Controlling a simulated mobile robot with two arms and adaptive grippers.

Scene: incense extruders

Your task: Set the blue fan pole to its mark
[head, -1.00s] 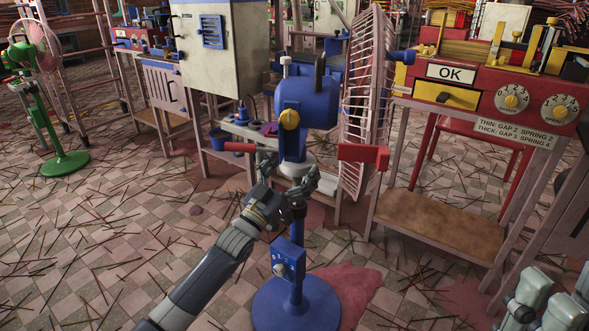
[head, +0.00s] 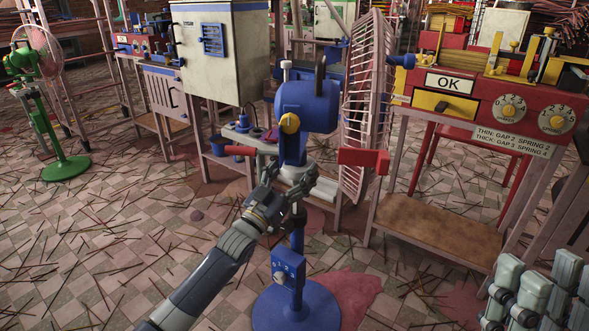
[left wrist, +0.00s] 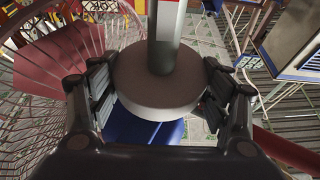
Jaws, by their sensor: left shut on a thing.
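The blue fan stands upright in the middle of the head view, with a blue motor head (head: 307,106) and a yellow knob (head: 290,123). Its blue pole (head: 298,240) rises from a round blue base (head: 297,308) and carries a blue control box (head: 288,269). My left gripper (head: 290,190) is shut around the upper pole at the pale collar below the motor. In the left wrist view its fingers flank a round grey-brown collar (left wrist: 158,85), with a grey post (left wrist: 165,35) above. Any mark on the pole is hidden or too small to tell.
A red machine with an OK sign (head: 450,82) stands at the right, close to the fan's wire cage (head: 365,105). A pale cabinet (head: 222,50) and workbench stand behind. A green fan (head: 66,168) stands at the far left. Thin sticks litter the tiled floor.

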